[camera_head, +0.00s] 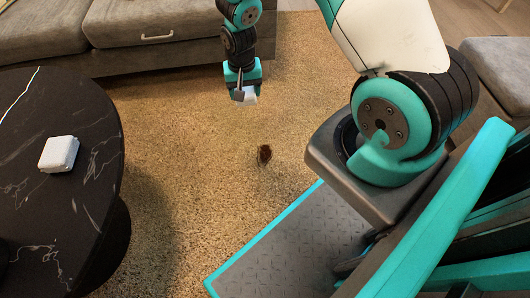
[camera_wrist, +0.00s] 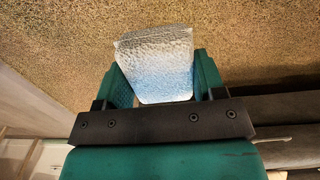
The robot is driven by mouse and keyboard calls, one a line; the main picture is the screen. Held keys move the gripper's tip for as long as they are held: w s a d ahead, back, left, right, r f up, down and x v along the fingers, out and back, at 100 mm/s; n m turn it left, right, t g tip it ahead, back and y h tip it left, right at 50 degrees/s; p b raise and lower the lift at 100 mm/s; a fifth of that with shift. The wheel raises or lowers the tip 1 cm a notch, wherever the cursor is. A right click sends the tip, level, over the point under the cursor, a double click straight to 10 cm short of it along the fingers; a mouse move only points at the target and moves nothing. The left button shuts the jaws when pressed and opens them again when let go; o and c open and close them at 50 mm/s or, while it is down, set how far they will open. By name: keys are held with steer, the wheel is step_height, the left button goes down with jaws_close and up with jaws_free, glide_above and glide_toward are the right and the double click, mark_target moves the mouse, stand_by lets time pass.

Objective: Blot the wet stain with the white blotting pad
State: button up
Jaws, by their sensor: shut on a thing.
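The wet stain (camera_head: 264,154) is a small dark brown patch on the tan shag rug, near the middle of the head view. My gripper (camera_head: 243,97) is above the rug, up and slightly left of the stain in the head view. It is shut on the white blotting pad (camera_head: 250,96). In the wrist view the pad (camera_wrist: 157,62) is pale and dimpled with a bluish tint, clamped between the two teal fingers of my gripper (camera_wrist: 160,82). The stain cannot be made out in the wrist view.
A round black marble table (camera_head: 95,120) stands at the left with a white rounded block (camera_head: 58,154) on it. A grey sofa (camera_head: 160,30) lies behind my gripper. A grey cushioned seat (camera_head: 500,70) is at the upper right. The rug (camera_head: 190,190) around the stain is clear.

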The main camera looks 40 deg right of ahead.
mark_target(265, 159)
steer(key=s+d+f+m+b, duration=0.1)
steer(key=f+m+b, duration=0.2)
steer(key=f, duration=0.8)
steer(key=s+d+f+m+b, duration=0.1)
steer(key=s+f+m+b, duration=0.1)
steer(key=f+b, duration=0.5)
steer(key=s+d+f+m+b, duration=0.1)
steer(key=f+m+b, duration=0.2)
steer(key=f, duration=1.3)
steer(key=shift+s+d+m+b, duration=0.2)
steer(key=shift+s+m+b, duration=0.15)
steer(key=shift+b, duration=1.25)
steer(key=shift+f, duration=0.7)
steer(key=shift+r, duration=0.1)
step_height(265, 159, up, 7)
steer(key=p, duration=0.6)
